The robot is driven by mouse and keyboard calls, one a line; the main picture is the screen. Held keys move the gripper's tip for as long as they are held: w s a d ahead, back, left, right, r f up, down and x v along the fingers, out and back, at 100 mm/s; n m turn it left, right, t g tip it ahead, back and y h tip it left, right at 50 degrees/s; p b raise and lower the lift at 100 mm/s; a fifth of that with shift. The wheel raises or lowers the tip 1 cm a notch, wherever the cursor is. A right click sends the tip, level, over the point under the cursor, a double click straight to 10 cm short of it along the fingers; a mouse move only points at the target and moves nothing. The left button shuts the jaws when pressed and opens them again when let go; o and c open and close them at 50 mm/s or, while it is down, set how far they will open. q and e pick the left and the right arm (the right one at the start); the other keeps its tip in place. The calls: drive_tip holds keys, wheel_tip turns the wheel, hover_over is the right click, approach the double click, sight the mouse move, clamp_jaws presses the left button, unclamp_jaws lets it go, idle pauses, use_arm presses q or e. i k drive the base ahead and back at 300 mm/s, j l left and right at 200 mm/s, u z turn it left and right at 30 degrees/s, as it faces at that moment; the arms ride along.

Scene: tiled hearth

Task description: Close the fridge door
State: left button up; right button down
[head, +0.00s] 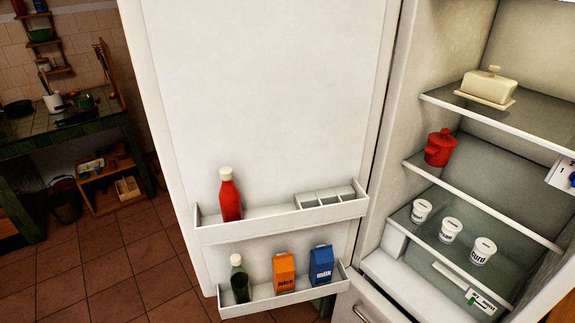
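The fridge door (265,100) stands wide open, its white inner side facing me, left of the fridge interior (436,90). Its upper rack (275,230) holds a red bottle (230,197) and a small divided tray (325,197). Its lower rack (275,302) holds a green bottle (240,282), an orange juice carton (284,272) and a blue milk carton (321,265). The door's outer side and handle are hidden. Neither of my grippers shows in the head view.
Inside the fridge are a butter dish (487,86), a red pot (440,150) and white tubs (451,230) on shelves. A drawer (368,300) sits below. A tiled counter (75,125) and wooden crate (108,185) stand at left. The floor (135,262) left of the door is clear.

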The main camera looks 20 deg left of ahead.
sight(289, 96)
drive_tip(key=i+j+z, duration=0.25)
drive_tip(key=j, duration=0.25)
drive_tip(key=j+z, duration=0.3)
drive_tip(key=j, duration=0.2)
drive_tip(key=i+j+z, duration=0.25)
drive_tip(key=j, duration=0.3)
drive_tip(key=j+z, duration=0.25)
drive_tip(key=j, duration=0.25)
drive_tip(key=k+j+z, duration=0.1)
drive_tip(key=j+z, duration=0.2)
drive_tip(key=j, duration=0.25)
drive_tip(key=j+z, duration=0.25)
drive_tip(key=j, duration=0.35)
drive_tip(key=k+j+z, duration=0.25)
drive_tip(key=j, duration=0.25)
drive_tip(key=k+j+z, duration=0.1)
drive_tip(key=j+z, duration=0.2)
drive_tip(key=j, duration=0.2)
